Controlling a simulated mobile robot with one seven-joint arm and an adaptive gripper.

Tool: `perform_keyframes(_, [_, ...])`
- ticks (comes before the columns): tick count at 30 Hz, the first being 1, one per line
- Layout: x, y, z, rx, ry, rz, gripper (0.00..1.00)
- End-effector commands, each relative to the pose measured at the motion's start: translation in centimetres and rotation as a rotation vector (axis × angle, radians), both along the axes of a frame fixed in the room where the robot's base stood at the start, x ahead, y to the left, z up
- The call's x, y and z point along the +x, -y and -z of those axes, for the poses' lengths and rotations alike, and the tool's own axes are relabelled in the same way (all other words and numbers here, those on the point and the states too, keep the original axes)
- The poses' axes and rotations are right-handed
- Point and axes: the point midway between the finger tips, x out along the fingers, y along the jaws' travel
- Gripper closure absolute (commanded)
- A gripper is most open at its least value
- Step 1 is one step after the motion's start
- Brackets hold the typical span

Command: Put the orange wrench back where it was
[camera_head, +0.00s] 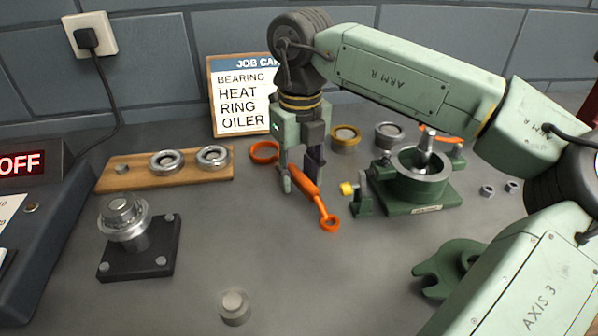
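The orange wrench (307,184) is in the middle of the head view, slanting down to the right. Its ring end (329,223) points toward the front. My gripper (301,178) points down at its handle, one finger to the left and the darker finger to the right and behind. The handle's upper end lies between or just in front of the fingers. I cannot tell whether they touch it, or whether the wrench is clear of the bench.
A wooden board (190,178) with bearings is farther left. A green housing (416,182) and a small yellow-knobbed part (356,200) stand right. The front middle bench has one small cylinder (235,306).

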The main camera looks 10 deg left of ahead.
Motion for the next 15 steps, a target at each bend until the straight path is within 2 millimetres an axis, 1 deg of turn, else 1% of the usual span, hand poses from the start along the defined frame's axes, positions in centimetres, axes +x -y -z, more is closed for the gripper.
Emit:
perform_keyframes(5, [0.1,0.0,-2.5,0.0,0.004,0.002,0.64])
perform_keyframes(12, [0.1,0.1,-7.9,0.0,0.003,0.003,0.64])
perform_keyframes(15, [0.1,0.1,-9.7,0.001,0.002,0.002,0.64])
